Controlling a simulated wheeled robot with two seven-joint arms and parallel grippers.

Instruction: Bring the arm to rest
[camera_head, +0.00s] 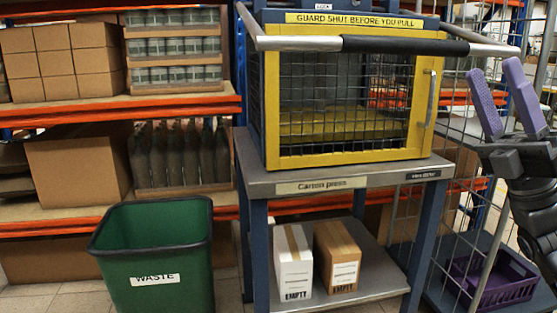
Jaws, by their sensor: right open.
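My right gripper (505,101) is at the right edge of the head view, with its two purple fingers pointing up and spread apart. It is open and nothing shows between the fingers. It stands to the right of the carton press (274,110), apart from the yellow guard's handle (431,98) as seen in the picture. The yellow mesh guard looks shut. A long bar with a black grip (405,46) runs across the front of the press top. My left gripper is not in view.
The press stands on a metal table (262,181). On its lower shelf are a white carton (293,268) and a brown carton (338,262). A green waste bin (158,255) stands at the left. A purple crate (508,290) and wire mesh are at the right. Loaded shelves stand behind.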

